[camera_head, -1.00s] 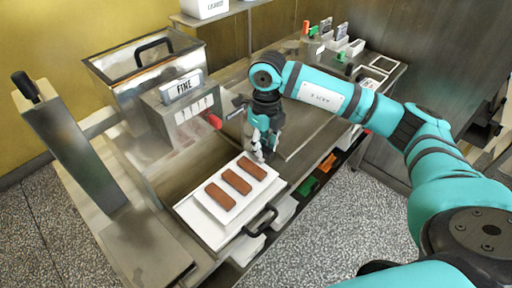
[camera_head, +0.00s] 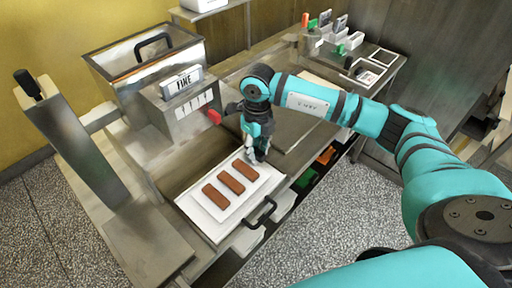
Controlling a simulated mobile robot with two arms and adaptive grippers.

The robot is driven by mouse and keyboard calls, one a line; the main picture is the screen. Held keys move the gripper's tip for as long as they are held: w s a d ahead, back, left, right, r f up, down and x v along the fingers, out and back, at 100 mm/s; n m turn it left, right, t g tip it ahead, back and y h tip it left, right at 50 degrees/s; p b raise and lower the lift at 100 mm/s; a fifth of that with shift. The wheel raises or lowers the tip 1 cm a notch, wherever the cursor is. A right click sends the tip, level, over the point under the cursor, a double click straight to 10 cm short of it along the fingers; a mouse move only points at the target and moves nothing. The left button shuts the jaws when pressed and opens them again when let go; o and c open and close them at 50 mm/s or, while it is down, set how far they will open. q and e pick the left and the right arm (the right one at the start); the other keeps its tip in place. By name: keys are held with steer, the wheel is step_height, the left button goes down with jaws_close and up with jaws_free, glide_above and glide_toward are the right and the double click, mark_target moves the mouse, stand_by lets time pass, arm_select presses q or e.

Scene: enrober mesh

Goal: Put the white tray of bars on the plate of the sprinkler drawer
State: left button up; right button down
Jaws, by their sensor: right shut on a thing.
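The white tray (camera_head: 250,195) carries three brown bars (camera_head: 231,182) side by side. It lies over the pale plate of the sprinkler drawer (camera_head: 207,231), which is pulled out below the steel housing marked FINE. The drawer's black handle (camera_head: 262,213) is at its front right. My right gripper (camera_head: 255,156) points down at the tray's far right edge and is shut on that edge. Whether the tray rests fully on the plate or hangs slightly above it I cannot tell. My left gripper is not in view.
A steel hopper with a black handle (camera_head: 153,42) stands at the back left. A red knob (camera_head: 215,117) sticks out beside the FINE box. A tall grey lever post (camera_head: 68,135) rises at the left. Small containers (camera_head: 345,42) stand at the far right end of the bench.

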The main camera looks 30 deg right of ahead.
steer(key=shift+f, duration=0.25)
steer(key=c, duration=1.1)
jaws_free()
steer(key=shift+c, duration=0.2)
steer(key=shift+r, duration=0.1)
steer(key=shift+r+p, duration=0.6)
steer(key=shift+r, duration=0.1)
steer(key=shift+r+b, duration=0.3)
steer(key=shift+r, duration=0.05)
step_height(320, 180, up, 11)
steer(key=b, duration=0.2)
steer(key=shift+d, duration=0.15)
